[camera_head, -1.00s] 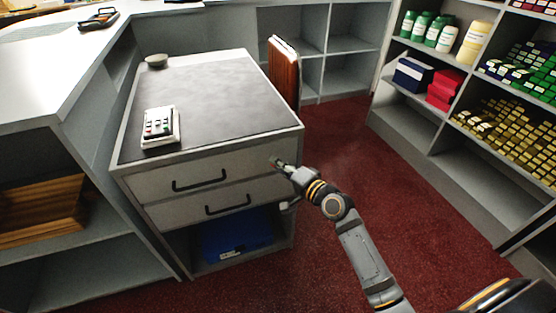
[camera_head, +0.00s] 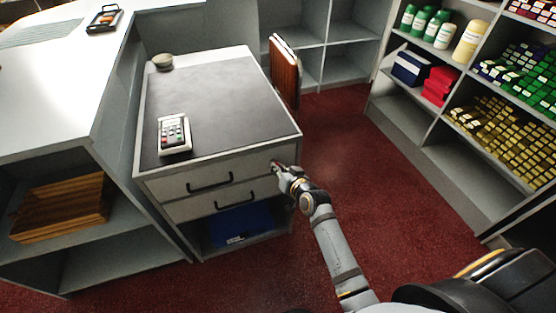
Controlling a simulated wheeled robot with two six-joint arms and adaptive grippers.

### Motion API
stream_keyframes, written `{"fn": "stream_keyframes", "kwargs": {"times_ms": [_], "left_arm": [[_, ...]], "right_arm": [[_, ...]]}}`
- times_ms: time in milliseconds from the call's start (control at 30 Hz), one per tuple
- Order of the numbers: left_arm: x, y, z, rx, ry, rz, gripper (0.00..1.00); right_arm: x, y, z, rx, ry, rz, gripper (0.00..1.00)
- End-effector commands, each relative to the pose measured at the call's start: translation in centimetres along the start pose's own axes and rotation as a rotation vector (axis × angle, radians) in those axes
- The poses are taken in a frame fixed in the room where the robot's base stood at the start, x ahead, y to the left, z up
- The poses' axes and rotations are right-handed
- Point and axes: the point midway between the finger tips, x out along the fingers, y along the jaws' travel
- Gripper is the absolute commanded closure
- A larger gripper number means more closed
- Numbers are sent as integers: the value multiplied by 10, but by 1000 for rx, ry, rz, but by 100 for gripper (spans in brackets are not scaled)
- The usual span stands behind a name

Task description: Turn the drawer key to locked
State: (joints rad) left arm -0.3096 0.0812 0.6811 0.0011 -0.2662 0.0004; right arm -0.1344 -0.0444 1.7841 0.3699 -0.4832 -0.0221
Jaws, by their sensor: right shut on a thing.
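The white drawer unit (camera_head: 155,171) with a dark top stands left of centre and has two drawers with black bar handles. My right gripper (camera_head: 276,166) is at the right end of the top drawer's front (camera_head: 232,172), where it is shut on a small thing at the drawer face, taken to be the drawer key. The key is mostly hidden by the gripper and too small to make out, so its turn angle cannot be told. My left gripper is not in view.
A calculator (camera_head: 174,134) and a small round dish (camera_head: 162,62) sit on the unit's top. A blue bin (camera_head: 240,224) is under the drawers. Brown boards (camera_head: 285,70) stand behind the unit. Red carpet (camera_head: 370,190) is clear to the right.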

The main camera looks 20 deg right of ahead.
Motion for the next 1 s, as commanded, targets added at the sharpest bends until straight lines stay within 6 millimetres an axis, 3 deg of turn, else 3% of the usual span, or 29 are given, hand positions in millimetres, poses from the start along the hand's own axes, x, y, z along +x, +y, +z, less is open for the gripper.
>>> {"fn": "stream_keyframes", "kwargs": {"times_ms": [67,400,1000], "left_arm": [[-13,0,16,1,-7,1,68],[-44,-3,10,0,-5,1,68],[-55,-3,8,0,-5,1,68]], "right_arm": [[-2,-4,-5,-58,-2,25,100],[-1,-4,-3,-273,0,113,100],[0,-3,0,-378,3,156,100]]}}
